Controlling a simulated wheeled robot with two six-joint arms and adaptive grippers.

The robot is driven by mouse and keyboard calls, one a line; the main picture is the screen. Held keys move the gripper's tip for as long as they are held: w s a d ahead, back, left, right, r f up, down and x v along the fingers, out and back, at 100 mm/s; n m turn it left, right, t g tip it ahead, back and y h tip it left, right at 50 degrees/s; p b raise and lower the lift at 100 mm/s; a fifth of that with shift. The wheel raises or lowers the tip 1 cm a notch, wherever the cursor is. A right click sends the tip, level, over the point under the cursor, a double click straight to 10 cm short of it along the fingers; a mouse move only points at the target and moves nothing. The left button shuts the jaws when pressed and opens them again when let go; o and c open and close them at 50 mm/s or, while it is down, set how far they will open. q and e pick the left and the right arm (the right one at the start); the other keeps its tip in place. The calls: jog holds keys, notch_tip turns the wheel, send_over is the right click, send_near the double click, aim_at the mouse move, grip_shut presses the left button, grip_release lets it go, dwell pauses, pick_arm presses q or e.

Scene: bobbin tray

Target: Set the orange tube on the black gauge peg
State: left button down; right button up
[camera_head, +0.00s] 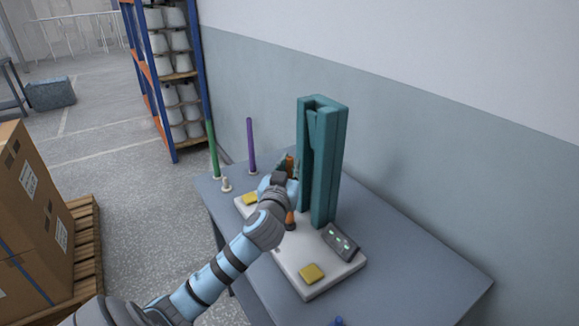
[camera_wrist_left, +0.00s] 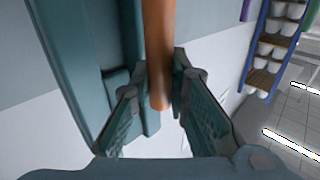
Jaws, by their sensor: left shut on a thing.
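My left gripper (camera_head: 284,170) is shut on the orange tube (camera_head: 290,164) beside the teal upright stand. In the left wrist view the orange tube (camera_wrist_left: 159,50) passes between the fingers (camera_wrist_left: 160,85), and one end shows just on the near side of them. A lower orange part shows below my wrist in the head view, directly above a small dark base (camera_head: 290,227) on the white board. That base looks like the foot of the black gauge peg. The peg's shaft is hidden, and I cannot tell whether the tube is around it. My right gripper is out of view.
The teal stand (camera_head: 325,165) rises close beside the gripper. The white board (camera_head: 310,285) carries a dark display (camera_head: 340,241) and yellow pads (camera_head: 312,273). Green (camera_head: 212,150) and purple (camera_head: 251,145) rods stand at the table's far end. The table's right side (camera_head: 420,270) is clear.

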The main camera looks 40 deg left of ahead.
pick_arm(q)
jog(key=shift+f+b, duration=0.55)
jog(key=shift+f, duration=0.15)
jog(key=c, duration=1.5)
grip_release()
jog(key=shift+o, duration=0.2)
jog(key=v, duration=1.2)
jog(key=shift+r, duration=0.1)
